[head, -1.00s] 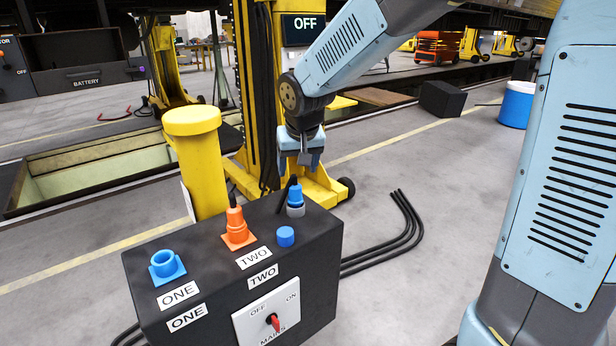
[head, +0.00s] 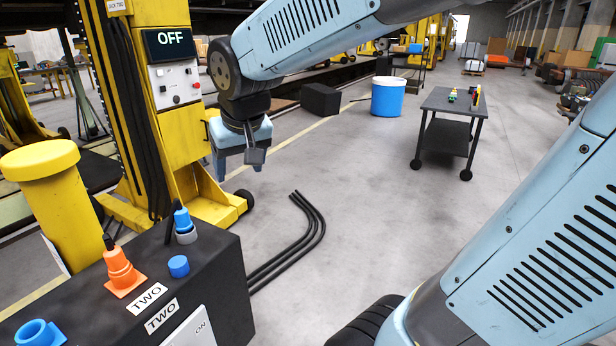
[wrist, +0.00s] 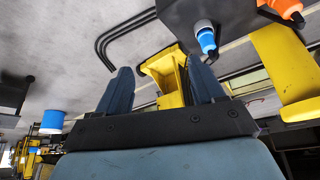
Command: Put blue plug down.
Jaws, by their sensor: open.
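The blue plug (head: 183,220) stands upright on top of the black box (head: 222,262), at its back edge, with a grey ring at its base and a black cable behind it. It also shows in the wrist view (wrist: 206,38), at the top right. My gripper (head: 240,168) is open and empty, in the air above and to the right of the blue plug, apart from it. In the wrist view, nothing is between its two fingers (wrist: 160,68).
An orange plug (head: 122,270), a blue cap (head: 178,266) and an open blue socket (head: 40,335) are on the box. A yellow post (head: 50,200) stands left, a yellow lifting column (head: 185,130) behind. Black cables (head: 300,235) lie on the floor. Open floor extends right, towards a grey cart (head: 450,105).

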